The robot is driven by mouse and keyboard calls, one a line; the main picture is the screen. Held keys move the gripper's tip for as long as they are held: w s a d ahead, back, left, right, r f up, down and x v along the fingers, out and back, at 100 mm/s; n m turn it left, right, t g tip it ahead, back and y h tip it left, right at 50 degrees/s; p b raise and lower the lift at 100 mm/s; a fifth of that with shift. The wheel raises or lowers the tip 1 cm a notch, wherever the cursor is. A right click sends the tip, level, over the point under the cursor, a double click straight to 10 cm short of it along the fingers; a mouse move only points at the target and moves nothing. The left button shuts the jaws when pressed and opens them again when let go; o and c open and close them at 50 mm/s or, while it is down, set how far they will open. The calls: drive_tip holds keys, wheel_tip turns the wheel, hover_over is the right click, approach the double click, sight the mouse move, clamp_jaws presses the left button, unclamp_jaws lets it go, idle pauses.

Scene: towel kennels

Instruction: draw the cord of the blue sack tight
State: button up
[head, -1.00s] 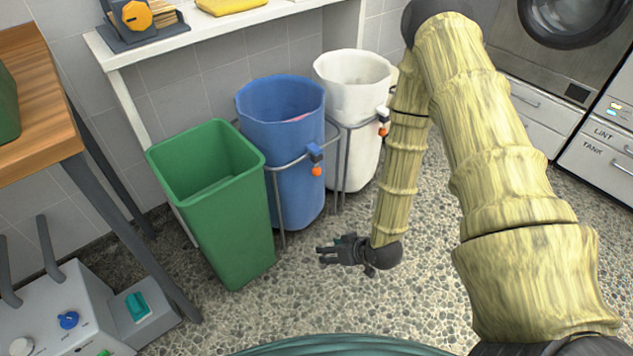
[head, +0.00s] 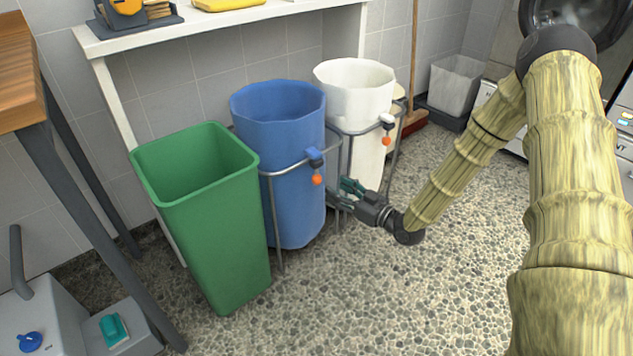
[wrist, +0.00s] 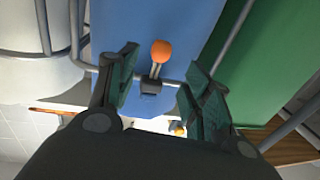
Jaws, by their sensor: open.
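The blue sack (head: 285,205) hangs upright in a grey metal frame between a green bin and a white sack. My gripper (head: 343,193) is open and empty, just right of the orange ball and in front of the frame. In the wrist view the orange ball (wrist: 161,50) and its short stem lie between and beyond my two spread fingers (wrist: 152,85); I see no contact. The dark toggle (wrist: 151,87) sits at the frame rail.
The green bin (head: 215,240) stands close on the left of the blue sack. The white sack (head: 352,95) with its own orange ball (head: 387,141) stands to the right. A white shelf (head: 225,25) runs behind. The pebbled floor in front is clear.

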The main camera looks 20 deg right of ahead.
sight(316, 178)
drive_tip(key=b+x, duration=0.3)
drive_tip(key=x, duration=0.6)
drive_tip(key=shift+f, duration=0.1)
